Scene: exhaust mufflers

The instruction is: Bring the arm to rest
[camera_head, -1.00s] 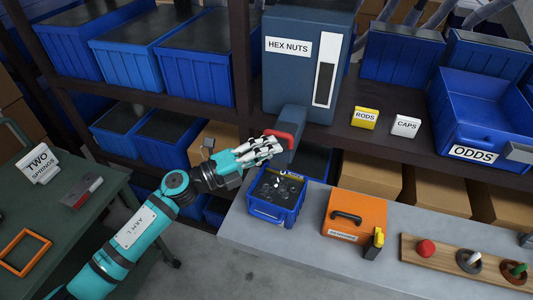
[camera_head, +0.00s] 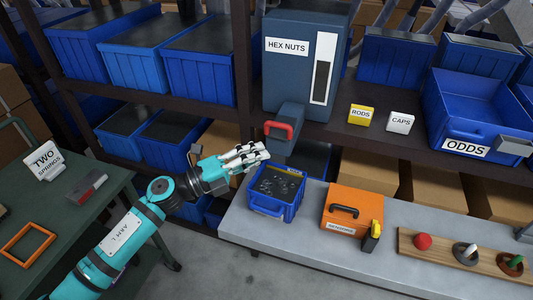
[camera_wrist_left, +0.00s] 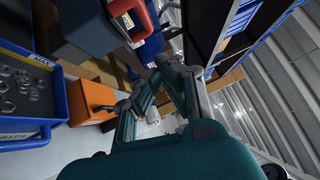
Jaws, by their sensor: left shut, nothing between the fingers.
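My left gripper (camera_head: 259,153) is shut and empty in the head view, in front of the hex nuts dispenser (camera_head: 306,75) and just left of its red handle (camera_head: 280,130). In the left wrist view its fingers (camera_wrist_left: 158,68) come together with nothing between them. The red handle also shows there (camera_wrist_left: 130,18), apart from the fingers. A blue bin (camera_head: 273,211) stands on the grey bench below and right of the gripper. Nuts (camera_wrist_left: 22,88) lie in it in the left wrist view. My right gripper is in neither view.
An orange case (camera_head: 353,206) stands right of the blue bin. A wooden board with knobs (camera_head: 440,246) lies farther right. A green table (camera_head: 85,215) with an orange frame (camera_head: 27,246) is at the left. Shelves of blue bins (camera_head: 205,62) stand behind.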

